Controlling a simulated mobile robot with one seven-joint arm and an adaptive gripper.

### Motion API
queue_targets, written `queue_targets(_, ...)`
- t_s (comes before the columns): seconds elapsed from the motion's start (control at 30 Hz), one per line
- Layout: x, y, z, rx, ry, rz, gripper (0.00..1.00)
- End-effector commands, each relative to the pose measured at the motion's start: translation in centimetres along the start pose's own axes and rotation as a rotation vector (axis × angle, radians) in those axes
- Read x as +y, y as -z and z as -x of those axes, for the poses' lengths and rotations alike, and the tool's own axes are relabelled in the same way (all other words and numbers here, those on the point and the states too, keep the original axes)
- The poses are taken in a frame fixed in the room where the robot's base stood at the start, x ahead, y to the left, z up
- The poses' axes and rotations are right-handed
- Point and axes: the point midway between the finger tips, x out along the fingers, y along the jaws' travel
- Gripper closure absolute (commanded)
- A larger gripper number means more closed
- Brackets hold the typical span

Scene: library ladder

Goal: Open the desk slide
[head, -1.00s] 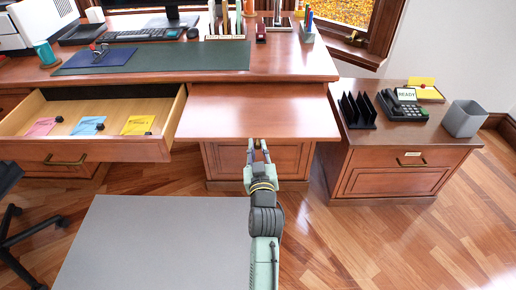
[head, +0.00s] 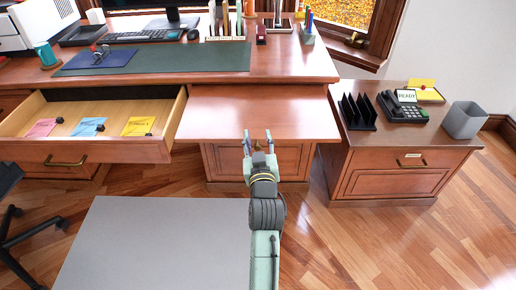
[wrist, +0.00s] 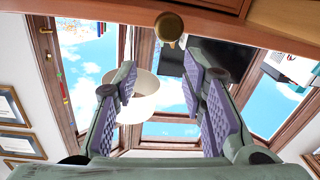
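The desk slide (head: 262,108) is a reddish wooden board that sticks out from under the desktop, right of an open drawer (head: 75,149). My gripper (head: 258,134) is in front of the slide's front edge, its fingertips overlapping that edge in the head view. In the wrist view my gripper (wrist: 166,82) has its two purple-padded fingers apart with nothing between the pads. A round brass knob (wrist: 169,27) on a wooden edge shows beyond the fingertips there, apart from them. The knob cannot be made out in the head view.
The open drawer holds colored cards. A low cabinet (head: 408,168) at right bears a phone (head: 405,107), a black rack (head: 357,110) and a grey bin (head: 464,119). A grey mat (head: 150,245) lies on the floor. A chair (head: 22,215) stands at far left.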

Motion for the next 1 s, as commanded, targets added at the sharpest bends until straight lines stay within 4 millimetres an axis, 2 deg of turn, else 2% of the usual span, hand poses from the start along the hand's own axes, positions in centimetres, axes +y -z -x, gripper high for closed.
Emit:
queue_targets(0.03,0.2,1.3,0.0,0.007,-0.002,0.000,0.62)
queue_targets(0.1,0.4,2.7,0.0,0.006,-0.002,0.001,0.62)
queue_targets(0.3,0.8,5.2,0.0,0.003,0.000,-0.001,0.62)
queue_targets(0.47,0.9,5.8,0.0,-0.001,0.000,-0.001,0.62)
queue_targets(0.87,0.9,5.8,0.0,-0.001,0.000,-0.001,0.62)
queue_targets(0.93,0.4,6.4,-0.1,0.014,0.008,-0.002,0.62)
queue_targets(1.0,-0.8,8.1,-0.2,0.054,0.030,-0.006,0.62)
